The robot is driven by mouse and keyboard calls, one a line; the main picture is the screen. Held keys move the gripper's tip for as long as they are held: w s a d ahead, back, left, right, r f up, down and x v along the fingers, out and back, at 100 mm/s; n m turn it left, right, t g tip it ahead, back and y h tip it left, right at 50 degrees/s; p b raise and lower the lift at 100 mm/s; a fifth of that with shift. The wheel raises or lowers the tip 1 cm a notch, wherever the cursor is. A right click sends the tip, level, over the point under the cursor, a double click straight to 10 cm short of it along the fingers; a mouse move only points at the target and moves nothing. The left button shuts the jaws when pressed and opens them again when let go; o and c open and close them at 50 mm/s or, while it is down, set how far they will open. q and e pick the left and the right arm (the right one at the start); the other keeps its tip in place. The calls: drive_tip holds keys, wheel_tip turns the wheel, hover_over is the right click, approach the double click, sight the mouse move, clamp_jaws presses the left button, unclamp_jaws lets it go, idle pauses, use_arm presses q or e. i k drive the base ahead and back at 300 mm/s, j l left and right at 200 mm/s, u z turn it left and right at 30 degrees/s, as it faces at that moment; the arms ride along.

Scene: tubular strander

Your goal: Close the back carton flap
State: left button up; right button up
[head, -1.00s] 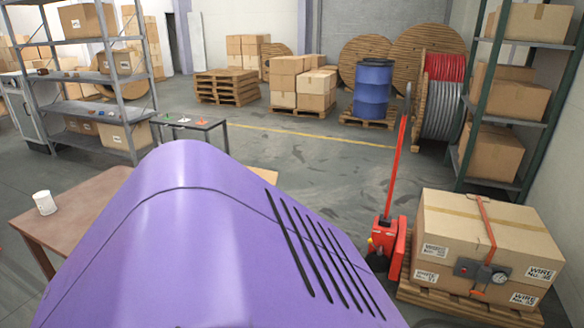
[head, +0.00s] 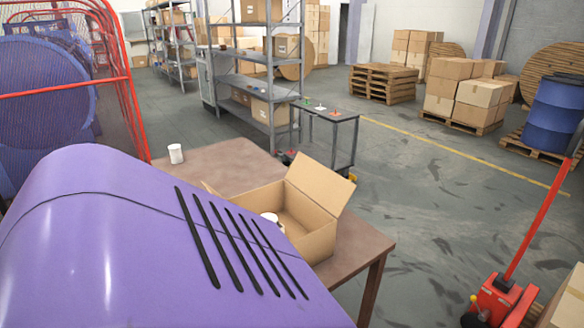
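An open cardboard carton (head: 318,243) stands on the brown table (head: 362,250) in the middle of the head view. One broad flap (head: 320,184) stands up along its far right edge, leaning outward. A white object (head: 270,217) shows inside the carton, partly hidden. A large purple vented housing (head: 130,240) close to the camera hides the carton's near left part and any flap there. Neither of my grippers is in view.
A white cup (head: 176,153) stands at the table's far left. Behind are a small dark table (head: 330,115) and a grey shelf rack (head: 262,85). A red pallet jack (head: 505,297) is at lower right.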

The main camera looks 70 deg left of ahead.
sight(330, 190)
drive_tip(key=i+u, duration=0.15)
drive_tip(key=u, duration=0.25)
drive_tip(key=i+u, duration=0.2)
drive_tip(key=u, duration=0.2)
drive_tip(key=i+u, duration=0.15)
drive_tip(key=u, duration=0.3)
drive_tip(key=i+l+u, duration=0.1)
drive_tip(key=u, duration=0.3)
drive_tip(key=i, duration=0.05)
